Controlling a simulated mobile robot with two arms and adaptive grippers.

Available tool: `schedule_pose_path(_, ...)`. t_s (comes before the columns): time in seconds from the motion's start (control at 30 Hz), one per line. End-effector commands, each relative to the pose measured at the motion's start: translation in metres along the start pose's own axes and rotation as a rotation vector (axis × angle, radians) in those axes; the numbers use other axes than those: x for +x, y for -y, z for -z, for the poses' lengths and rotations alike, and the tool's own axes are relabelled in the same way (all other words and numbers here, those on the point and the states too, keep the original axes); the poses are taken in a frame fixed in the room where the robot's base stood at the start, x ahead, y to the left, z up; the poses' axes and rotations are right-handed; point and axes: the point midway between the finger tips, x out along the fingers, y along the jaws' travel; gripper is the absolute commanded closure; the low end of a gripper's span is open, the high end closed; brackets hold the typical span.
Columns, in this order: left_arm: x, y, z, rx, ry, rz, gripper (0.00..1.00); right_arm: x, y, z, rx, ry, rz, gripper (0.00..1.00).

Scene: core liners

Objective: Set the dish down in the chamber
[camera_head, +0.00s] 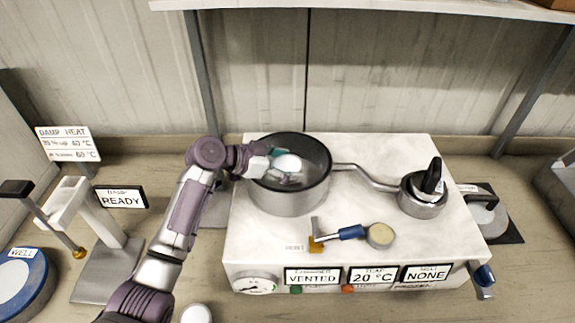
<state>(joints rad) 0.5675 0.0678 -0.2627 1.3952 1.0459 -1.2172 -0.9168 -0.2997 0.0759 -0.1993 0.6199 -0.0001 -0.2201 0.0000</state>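The chamber (288,203) is a round metal pot with a dark rim, open at the top, on the left part of a white machine. My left gripper (279,166) reaches over its left rim, with its fingertips inside the opening. A small pale round thing (288,162), which looks like the dish, shows at the fingertips inside the chamber. Teal shows beside it. The fingers are small and partly covered, so I cannot tell whether they are closed on the dish or whether it touches the chamber floor. My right gripper is out of view.
A metal pipe (375,178) joins the chamber to a smaller round vessel (423,195) with a black handle. Panels (313,276) read VENTED, 20 °C and NONE. A press-like stand (97,225) and a READY sign (121,198) stand left.

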Motion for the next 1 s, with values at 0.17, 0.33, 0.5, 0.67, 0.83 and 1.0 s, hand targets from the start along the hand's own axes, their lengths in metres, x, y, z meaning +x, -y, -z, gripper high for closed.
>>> schedule_pose_path(0.17,0.006,-0.005,-0.017,-0.010,0.029,-0.015,0.00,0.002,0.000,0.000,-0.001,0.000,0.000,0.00)
schedule_pose_path(0.33,0.006,-0.006,-0.018,-0.008,0.031,-0.016,0.00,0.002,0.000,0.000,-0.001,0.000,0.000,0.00)
schedule_pose_path(0.5,0.004,-0.006,-0.012,-0.008,0.031,-0.016,0.00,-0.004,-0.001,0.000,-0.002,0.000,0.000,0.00)
schedule_pose_path(0.67,-0.011,-0.003,-0.009,-0.007,0.029,-0.011,0.00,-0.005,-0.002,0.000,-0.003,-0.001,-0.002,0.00)
schedule_pose_path(0.83,-0.052,-0.002,-0.006,-0.005,0.023,-0.007,0.00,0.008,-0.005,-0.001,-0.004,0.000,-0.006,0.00)
schedule_pose_path(1.0,-0.089,-0.001,-0.002,-0.005,0.019,-0.006,0.00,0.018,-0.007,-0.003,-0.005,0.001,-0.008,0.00)
